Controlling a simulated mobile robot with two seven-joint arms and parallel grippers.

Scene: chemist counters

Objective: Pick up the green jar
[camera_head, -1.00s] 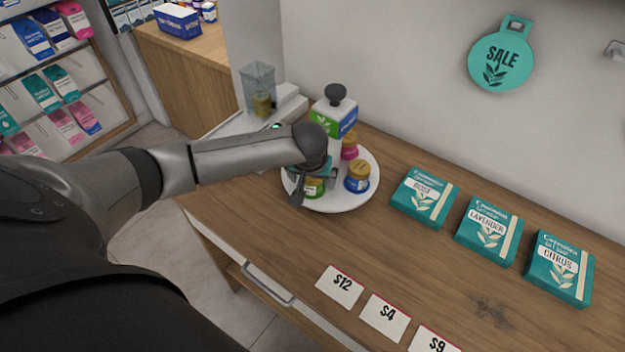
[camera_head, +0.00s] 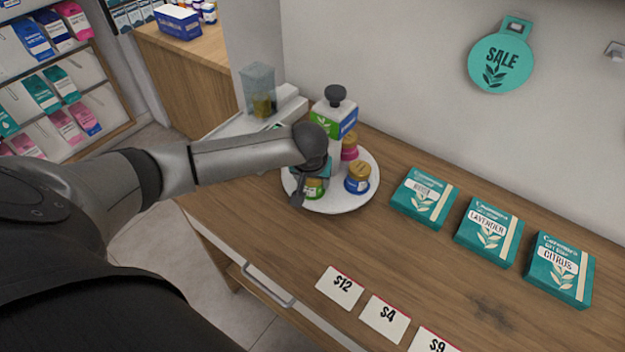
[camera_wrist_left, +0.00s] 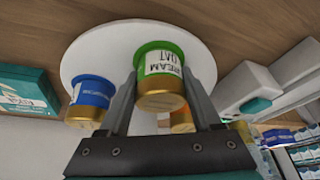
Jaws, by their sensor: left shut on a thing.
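The green jar (camera_head: 314,188) has a gold lid and a white label. It is on or just over the round white tray (camera_head: 332,206), partly hidden by my left gripper (camera_head: 312,190) in the head view. In the left wrist view the green jar (camera_wrist_left: 160,78) sits between the two fingers of my left gripper (camera_wrist_left: 160,92). The left gripper is shut on it. Whether the jar touches the tray, I cannot tell. My right gripper is not in view.
Teal boxes (camera_head: 424,197) and price cards (camera_head: 340,287) lie to the right.

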